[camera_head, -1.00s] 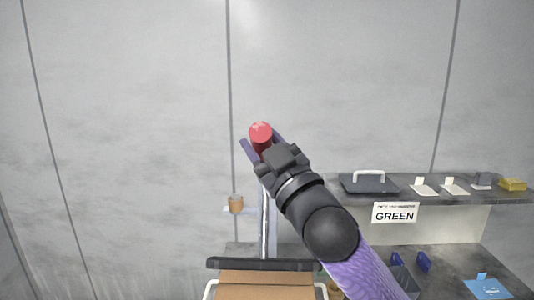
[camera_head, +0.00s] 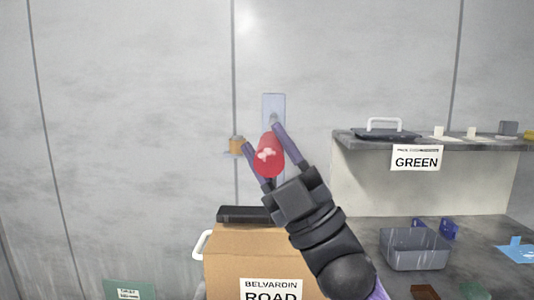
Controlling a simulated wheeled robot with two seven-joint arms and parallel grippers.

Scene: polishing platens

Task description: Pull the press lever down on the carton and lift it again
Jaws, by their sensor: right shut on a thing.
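The press lever's red knob (camera_head: 268,160) is between the two purple fingers of my right gripper (camera_head: 268,145), which is shut on it. A pale blue upright plate (camera_head: 273,107) stands behind the knob; the lever's arm is mostly hidden by the gripper. Below is the brown carton (camera_head: 235,262), labelled BELVARDIN ROAD, with a white handle at its left. A black pad (camera_head: 245,214) lies at the carton's top; whether it touches the carton cannot be told. My left gripper is not in view.
At the right, a grey shelf (camera_head: 440,150) with a GREEN sign (camera_head: 416,158) carries a dark lidded tray (camera_head: 385,134) and small blocks. A clear grey bin (camera_head: 414,250) stands on the counter below. A small brown cylinder (camera_head: 237,143) sits left of the knob.

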